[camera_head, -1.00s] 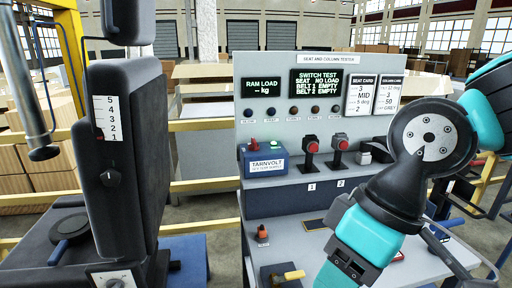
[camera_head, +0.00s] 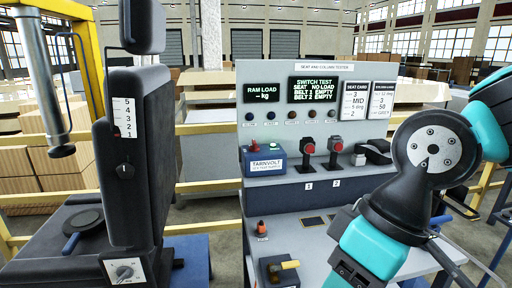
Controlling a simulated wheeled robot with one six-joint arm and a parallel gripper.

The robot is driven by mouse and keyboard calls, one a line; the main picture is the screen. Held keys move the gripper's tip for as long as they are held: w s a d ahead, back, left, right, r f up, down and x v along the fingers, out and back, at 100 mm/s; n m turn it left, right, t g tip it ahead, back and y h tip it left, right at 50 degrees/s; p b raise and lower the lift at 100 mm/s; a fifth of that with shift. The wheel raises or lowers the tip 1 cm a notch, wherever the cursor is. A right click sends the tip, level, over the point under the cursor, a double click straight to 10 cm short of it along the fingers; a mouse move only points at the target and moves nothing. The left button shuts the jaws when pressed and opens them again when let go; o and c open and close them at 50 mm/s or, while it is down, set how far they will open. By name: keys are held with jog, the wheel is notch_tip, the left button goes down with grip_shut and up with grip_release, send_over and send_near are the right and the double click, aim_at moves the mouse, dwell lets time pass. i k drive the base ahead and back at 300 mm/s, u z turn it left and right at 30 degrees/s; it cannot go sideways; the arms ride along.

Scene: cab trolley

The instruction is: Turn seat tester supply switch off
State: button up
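The seat and column tester (camera_head: 349,72) is a grey upright panel with a lit switch test display (camera_head: 314,90). On its left ledge sits a blue box labelled TARNVOLT (camera_head: 264,166), with a red part and a green part on top; its small lettering is too fine to read surely. I cannot tell a switch position on it. A small orange-red switch (camera_head: 261,227) stands on the lower shelf. A dark box with a yellow lever (camera_head: 289,265) is in front of it. My arm crosses the right side; my gripper is out of view, and nothing shows it touching the tester.
Two red-topped levers (camera_head: 308,146) stand right of the blue box. A dark seat (camera_head: 135,160) with a numbered scale and a knob (camera_head: 125,271) stands close on the left. Yellow rails (camera_head: 205,187) run behind. The space before the blue box looks clear.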

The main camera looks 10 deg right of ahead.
aim_at(254, 147)
jog(key=k, duration=1.05)
jog(key=z, duration=0.6)
jog(key=i, duration=0.7)
jog(key=z, duration=0.4)
jog(key=i, duration=0.8)
jog(key=u, duration=0.85)
jog(key=i, duration=0.75)
jog(key=u, duration=0.75)
